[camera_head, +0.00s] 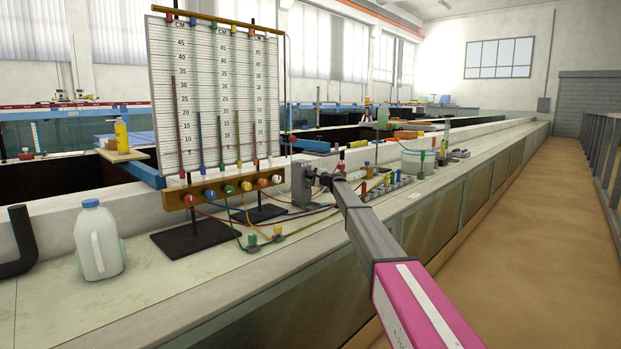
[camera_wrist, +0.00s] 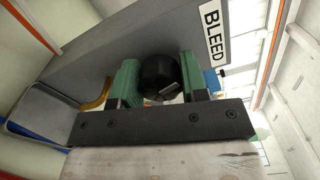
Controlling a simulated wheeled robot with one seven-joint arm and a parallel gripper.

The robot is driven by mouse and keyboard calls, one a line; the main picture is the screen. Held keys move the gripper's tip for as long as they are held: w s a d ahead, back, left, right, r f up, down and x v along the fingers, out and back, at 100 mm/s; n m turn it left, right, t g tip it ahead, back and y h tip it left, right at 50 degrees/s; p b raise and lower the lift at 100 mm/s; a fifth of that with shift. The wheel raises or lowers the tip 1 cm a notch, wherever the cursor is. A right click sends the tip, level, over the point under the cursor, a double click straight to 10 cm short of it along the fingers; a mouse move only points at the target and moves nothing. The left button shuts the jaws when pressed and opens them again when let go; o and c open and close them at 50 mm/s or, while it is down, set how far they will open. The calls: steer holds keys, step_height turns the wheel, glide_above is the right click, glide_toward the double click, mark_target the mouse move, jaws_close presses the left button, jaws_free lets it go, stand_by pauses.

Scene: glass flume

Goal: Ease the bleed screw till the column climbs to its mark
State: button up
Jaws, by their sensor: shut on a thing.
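The bleed screw (camera_wrist: 160,70) is a black round knob on a grey block under a white "BLEED" label (camera_wrist: 214,32). My gripper (camera_wrist: 157,82) has its green fingers shut on the knob, one on each side. In the head view my gripper (camera_head: 316,180) reaches the grey block (camera_head: 301,186) right of the manometer board, and the knob is hidden there. The manometer board (camera_head: 208,60) stands upright with a CM scale and several coloured liquid columns at differing heights. The red column (camera_head: 176,120) at the left is the tallest. I cannot make out which level is the mark.
A wooden rail with coloured knobs (camera_head: 190,198) runs below the board. A white jug (camera_head: 97,240) and a bent black pipe (camera_head: 22,242) stand at the left. Coloured tubes and small valves (camera_head: 252,243) lie on the ledge. Several small items and a clear tub (camera_head: 418,160) lie beyond my arm.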

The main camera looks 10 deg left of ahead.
steer(key=o, duration=0.9)
steer(key=shift+s, duration=0.1)
steer(key=v, duration=1)
steer(key=shift+s+d, duration=0.2)
steer(key=shift+d, duration=0.1)
